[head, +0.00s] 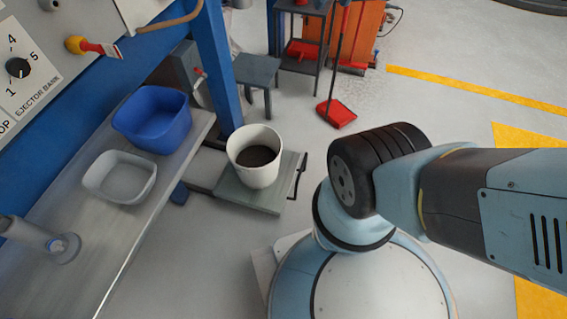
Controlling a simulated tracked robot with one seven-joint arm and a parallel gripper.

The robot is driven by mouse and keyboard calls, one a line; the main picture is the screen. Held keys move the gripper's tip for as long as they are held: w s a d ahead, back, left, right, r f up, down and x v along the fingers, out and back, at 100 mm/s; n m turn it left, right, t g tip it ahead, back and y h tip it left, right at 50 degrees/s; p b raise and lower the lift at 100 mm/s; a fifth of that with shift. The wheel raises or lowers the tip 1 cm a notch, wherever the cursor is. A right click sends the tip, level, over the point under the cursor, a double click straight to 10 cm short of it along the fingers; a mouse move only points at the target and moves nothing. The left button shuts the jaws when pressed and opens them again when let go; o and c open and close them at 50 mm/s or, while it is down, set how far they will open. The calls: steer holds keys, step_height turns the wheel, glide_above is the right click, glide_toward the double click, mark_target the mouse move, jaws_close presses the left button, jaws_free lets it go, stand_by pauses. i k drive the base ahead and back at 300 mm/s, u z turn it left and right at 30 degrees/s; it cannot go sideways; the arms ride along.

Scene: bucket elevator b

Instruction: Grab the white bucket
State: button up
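The white bucket (266,174) stands upright on a flat grey-green platform (235,196) at the centre left of the head view. Its top is open and dark brown material shows inside. A dark handle shape shows at the platform's right side, just right of the bucket. My arm reaches across the right of the view, with its links to the right of the bucket and apart from it. My gripper is not in the picture, so its opening and anything in it are hidden.
A metal bench (150,212) at left holds a blue tub (152,132) and a pale grey tub (119,193). A blue post (212,65) rises behind the bucket, near a grey stool (257,71). A red dustpan (336,116) lies on open floor at the back.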

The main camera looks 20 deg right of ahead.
mark_target(254, 151)
steer(key=u, duration=1.45)
steer(key=k, duration=0.85)
steer(key=z, duration=1.15)
steer(key=i, duration=1)
